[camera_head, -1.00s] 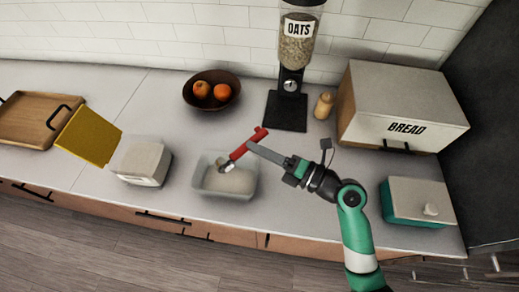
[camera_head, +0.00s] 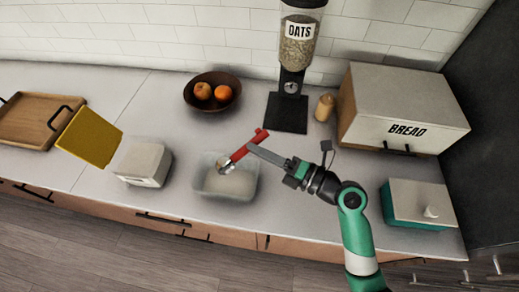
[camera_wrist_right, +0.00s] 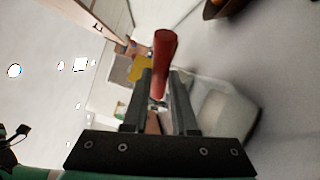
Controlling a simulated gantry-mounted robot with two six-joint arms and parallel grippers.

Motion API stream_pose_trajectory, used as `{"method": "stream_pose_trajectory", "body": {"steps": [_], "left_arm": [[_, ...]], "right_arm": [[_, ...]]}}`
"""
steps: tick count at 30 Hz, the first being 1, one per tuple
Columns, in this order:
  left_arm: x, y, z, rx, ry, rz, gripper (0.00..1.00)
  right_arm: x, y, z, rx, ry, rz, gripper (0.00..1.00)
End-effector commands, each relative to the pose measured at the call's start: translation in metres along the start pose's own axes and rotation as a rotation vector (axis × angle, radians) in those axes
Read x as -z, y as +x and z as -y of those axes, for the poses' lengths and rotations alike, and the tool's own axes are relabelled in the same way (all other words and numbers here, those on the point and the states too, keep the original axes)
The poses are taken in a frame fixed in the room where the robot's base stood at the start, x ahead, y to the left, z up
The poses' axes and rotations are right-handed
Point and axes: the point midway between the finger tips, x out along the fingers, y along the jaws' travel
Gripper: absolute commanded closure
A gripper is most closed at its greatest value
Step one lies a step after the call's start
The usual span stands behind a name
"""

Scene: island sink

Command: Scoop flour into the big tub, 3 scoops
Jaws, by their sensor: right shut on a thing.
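A clear tub (camera_head: 210,188) with pale flour-like contents (camera_head: 232,185) stands at the counter's front middle. My right gripper (camera_head: 254,149) is shut on the red handle of a scoop (camera_head: 241,153). The scoop slants down left, its metal head (camera_head: 224,167) over the tub near its back rim; whether it touches the contents or carries any, I cannot tell. In the right wrist view the red handle (camera_wrist_right: 163,62) stands between the fingers, and the tub (camera_wrist_right: 228,108) is blurred at right. My left gripper is not in view.
A pale box-shaped container (camera_head: 144,165) stands left of the tub, with a yellow panel (camera_head: 88,138) beyond it. Behind are a fruit bowl (camera_head: 211,102), oats dispenser (camera_head: 287,110) and small bottle (camera_head: 325,106). A bread box (camera_head: 400,105) and teal box (camera_head: 420,205) stand at right.

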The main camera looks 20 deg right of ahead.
Motion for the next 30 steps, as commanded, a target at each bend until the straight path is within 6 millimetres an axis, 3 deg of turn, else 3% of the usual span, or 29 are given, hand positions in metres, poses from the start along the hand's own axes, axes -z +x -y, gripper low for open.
{"method": "stream_pose_trajectory", "body": {"steps": [12,30], "left_arm": [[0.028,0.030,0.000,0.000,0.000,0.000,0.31],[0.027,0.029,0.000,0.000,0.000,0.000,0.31]], "right_arm": [[-0.013,0.000,-0.039,0.000,0.000,0.000,1.00],[-0.013,0.000,-0.038,0.000,0.000,0.000,1.00]]}}
